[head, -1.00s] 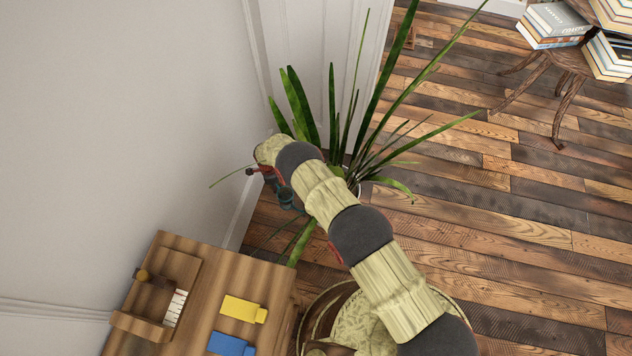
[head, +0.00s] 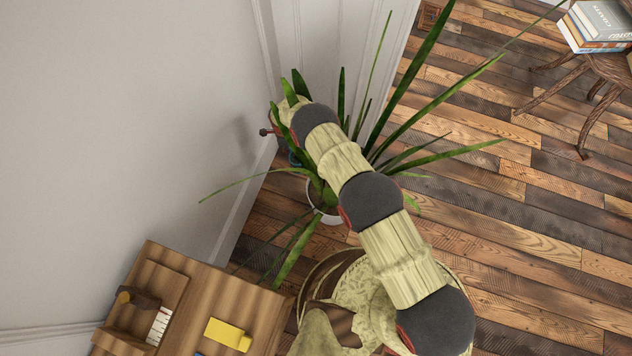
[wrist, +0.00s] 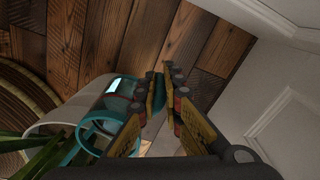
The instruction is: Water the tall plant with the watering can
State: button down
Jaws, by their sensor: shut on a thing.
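The tall plant (head: 381,108) has long green leaves and stands in a white pot (head: 323,216) on the floor by the wall. My arm crosses over it and hides part of it. My gripper (wrist: 165,84) is shut on the teal watering can (wrist: 98,128), whose body shows left of the fingers in the wrist view. The can is beside the white pot rim (wrist: 62,117), with leaves at lower left.
A wooden cabinet (head: 258,306) stands at the lower left, with a yellow object (head: 228,335) on top. The pale wall (head: 110,120) is close to the gripper's left. A wooden stool (head: 566,85) with books (head: 598,25) is at upper right. The plank floor between is clear.

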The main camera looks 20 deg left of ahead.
aim_at(300, 165)
jog(key=shift+s+a+r+m, duration=0.1)
jog(key=shift+s+a+m, duration=0.1)
jog(key=shift+m, duration=0.1)
notch_tip(300, 165, up, 7)
jog(key=s+d+m+t+y, duration=0.1)
jog(key=s+d+t+y, duration=0.1)
jog(key=d+t+y, duration=0.1)
dwell(1.2)
